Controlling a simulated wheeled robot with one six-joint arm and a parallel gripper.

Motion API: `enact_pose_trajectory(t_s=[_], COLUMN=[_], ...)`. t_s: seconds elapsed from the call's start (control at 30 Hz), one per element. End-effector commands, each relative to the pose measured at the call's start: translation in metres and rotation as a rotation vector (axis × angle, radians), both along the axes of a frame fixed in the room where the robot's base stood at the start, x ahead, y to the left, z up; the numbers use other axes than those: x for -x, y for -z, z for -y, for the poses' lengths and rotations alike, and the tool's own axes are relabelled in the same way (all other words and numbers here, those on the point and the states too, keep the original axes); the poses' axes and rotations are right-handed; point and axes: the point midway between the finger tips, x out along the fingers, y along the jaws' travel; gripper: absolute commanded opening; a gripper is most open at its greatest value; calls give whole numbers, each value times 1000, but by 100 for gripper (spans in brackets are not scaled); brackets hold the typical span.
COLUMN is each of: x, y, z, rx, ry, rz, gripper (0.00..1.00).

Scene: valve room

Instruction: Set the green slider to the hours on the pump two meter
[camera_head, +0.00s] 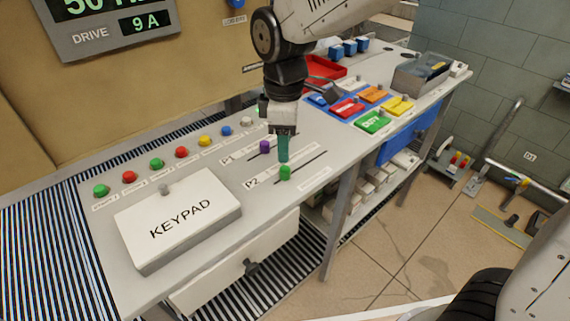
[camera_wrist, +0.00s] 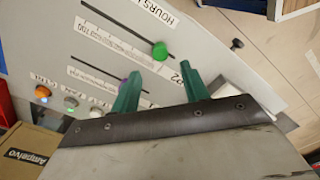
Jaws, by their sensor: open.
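The green slider (camera_head: 285,173) is a knob on a dark slot in the grey desk panel, near the end marked P2. It also shows in the wrist view (camera_wrist: 160,50), with a label reading HOURS (camera_wrist: 158,14) beside its slot. My gripper (camera_head: 283,158) points down over the panel just behind the green slider. In the wrist view my gripper (camera_wrist: 163,78) has its two green fingers apart with nothing between them, and the green slider lies beyond the tips. A display (camera_head: 110,22) at top left shows DRIVE 9 A, partly cut off; no hours reading is legible.
A purple slider (camera_head: 265,146) on the P1 slot sits close behind my gripper. A KEYPAD box (camera_head: 180,215) is at left, with a row of coloured buttons (camera_head: 182,152) behind it. Coloured plates (camera_head: 373,121) and a grey bin (camera_head: 422,75) stand to the right.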

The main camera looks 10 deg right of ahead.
Motion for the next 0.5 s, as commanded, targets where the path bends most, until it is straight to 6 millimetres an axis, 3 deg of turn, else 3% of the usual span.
enact_pose_trajectory(t_s=[0.3,0.5], x=[1,1], y=[51,67], z=[1,1], rx=[2,1], ry=[3,4], rz=[-4,-1], gripper=[45,45])
